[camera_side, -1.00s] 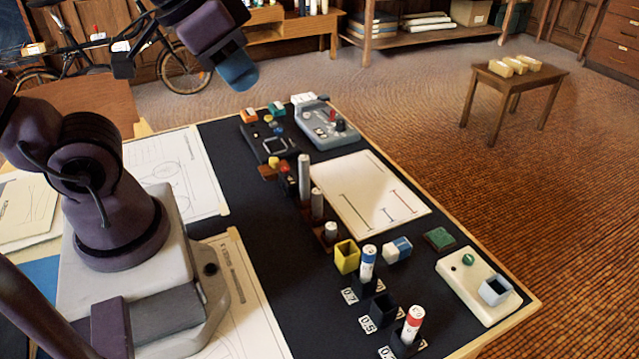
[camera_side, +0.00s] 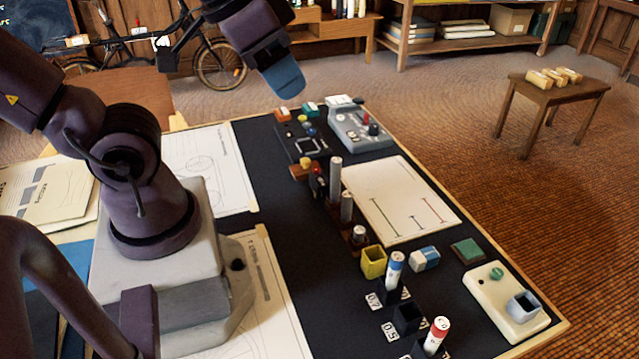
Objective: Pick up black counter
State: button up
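I cannot make out a black counter for certain; a small dark disc would be hard to tell from the dark mat (camera_side: 290,230). Small coloured pieces lie around a black panel with a square outline (camera_side: 312,147) at the mat's far end: a blue counter (camera_side: 310,132), a yellow piece (camera_side: 305,162), an orange block (camera_side: 283,115) and a green block (camera_side: 311,109). My gripper (camera_side: 287,82) hangs in the air, appearing above the far end of the mat in the picture, with its blue end pointing down. Its fingers overlap from this side, so their opening does not show.
A grey device with knobs (camera_side: 362,132) stands beside the panel. Upright grey cylinders (camera_side: 335,180), a yellow cup (camera_side: 373,262), an eraser (camera_side: 425,258), batteries (camera_side: 395,268) in dark holders and a cream box (camera_side: 505,305) stand nearer. A white drawing sheet (camera_side: 395,195) lies flat.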

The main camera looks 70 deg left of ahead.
jog(key=shift+o, duration=0.6)
jog(key=shift+w, duration=0.1)
